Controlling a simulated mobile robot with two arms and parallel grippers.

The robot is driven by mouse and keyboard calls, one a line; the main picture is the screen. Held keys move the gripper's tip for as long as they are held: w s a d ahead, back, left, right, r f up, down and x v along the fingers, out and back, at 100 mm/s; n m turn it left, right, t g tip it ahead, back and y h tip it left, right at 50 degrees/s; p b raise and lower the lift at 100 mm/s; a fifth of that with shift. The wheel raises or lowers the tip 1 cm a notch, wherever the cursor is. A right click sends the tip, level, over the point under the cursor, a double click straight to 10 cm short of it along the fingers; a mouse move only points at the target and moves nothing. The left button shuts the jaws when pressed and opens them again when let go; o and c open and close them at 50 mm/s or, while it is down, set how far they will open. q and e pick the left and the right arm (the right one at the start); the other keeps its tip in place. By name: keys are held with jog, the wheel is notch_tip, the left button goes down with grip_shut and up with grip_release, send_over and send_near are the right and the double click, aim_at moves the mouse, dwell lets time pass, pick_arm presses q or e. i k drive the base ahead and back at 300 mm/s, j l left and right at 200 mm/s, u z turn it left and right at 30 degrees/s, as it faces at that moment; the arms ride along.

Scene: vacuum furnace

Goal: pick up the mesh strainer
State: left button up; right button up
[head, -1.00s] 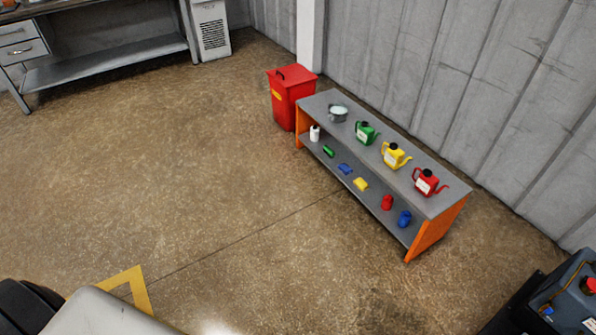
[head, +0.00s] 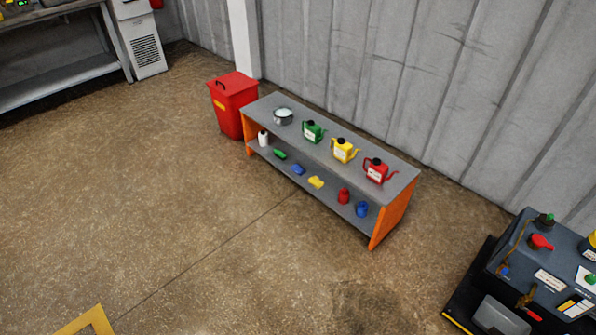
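A small round grey vessel (head: 283,116) with a pale top sits at the far left end of the shelf unit's top. It looks like the mesh strainer, but it is too small in the head view to be sure. It stands left of a green can (head: 313,132). Neither of my grippers shows in the head view.
The grey and orange shelf unit (head: 397,212) also bears a yellow can (head: 343,150), a red can (head: 376,170) and small items below. A red bin (head: 234,104) stands at its left end. A dark machine (head: 530,265) is at lower right. The floor in front is open.

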aim_at(546, 220)
jog(key=z, duration=1.7)
jog(key=u, duration=1.9)
jog(key=z, duration=1.9)
